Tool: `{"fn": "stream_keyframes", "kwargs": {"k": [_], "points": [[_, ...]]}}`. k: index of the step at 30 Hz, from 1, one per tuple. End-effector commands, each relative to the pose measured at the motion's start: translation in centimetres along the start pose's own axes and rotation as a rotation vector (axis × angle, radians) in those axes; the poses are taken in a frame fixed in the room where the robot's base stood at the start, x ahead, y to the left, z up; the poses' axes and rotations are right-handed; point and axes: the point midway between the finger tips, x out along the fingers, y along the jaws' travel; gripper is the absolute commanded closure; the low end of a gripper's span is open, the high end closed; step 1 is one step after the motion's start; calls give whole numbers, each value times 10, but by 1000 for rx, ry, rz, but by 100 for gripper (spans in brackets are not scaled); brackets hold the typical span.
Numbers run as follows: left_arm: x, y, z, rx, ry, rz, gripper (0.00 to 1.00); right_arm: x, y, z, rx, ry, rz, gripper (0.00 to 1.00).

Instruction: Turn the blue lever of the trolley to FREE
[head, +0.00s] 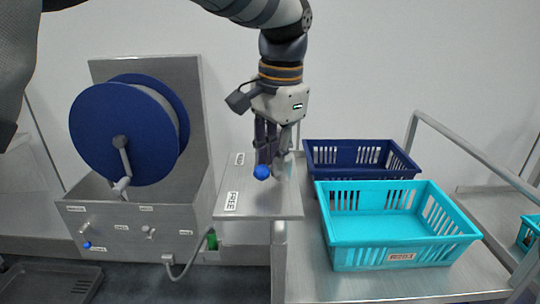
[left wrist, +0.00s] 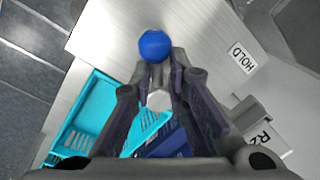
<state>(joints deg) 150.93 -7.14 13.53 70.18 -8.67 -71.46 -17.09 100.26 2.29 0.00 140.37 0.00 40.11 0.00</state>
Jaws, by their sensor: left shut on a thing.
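The lever's blue ball knob (head: 262,172) shows at the fingertips of my left gripper (head: 268,166), over a grey metal plate (head: 255,209) on the trolley. In the left wrist view the blue knob (left wrist: 154,45) sits just beyond the fingertips (left wrist: 160,68), and the fingers are shut on the lever. Most of the lever's shaft is hidden by the fingers. A label reading FREE (head: 231,200) is at the plate's near left edge; a farther label (head: 239,158) is too small to read. A HOLD label (left wrist: 243,58) shows in the left wrist view. My right gripper is out of view.
A teal basket (head: 343,243) and a navy basket (head: 318,154) stand on the trolley right of the plate. A blue reel (head: 110,135) on a metal stand with knobs is at the left.

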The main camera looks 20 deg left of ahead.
Motion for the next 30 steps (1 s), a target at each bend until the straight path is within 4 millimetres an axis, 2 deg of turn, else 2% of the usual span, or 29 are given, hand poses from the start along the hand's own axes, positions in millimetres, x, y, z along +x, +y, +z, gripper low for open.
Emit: {"fn": "stream_keyframes", "kwargs": {"k": [12,29,30], "points": [[1,6,-3,-177,-15,3,100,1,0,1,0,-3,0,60],[1,8,-4,-203,-17,7,100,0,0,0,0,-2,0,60],[1,8,-4,-203,-17,7,80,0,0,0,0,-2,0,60]]}}
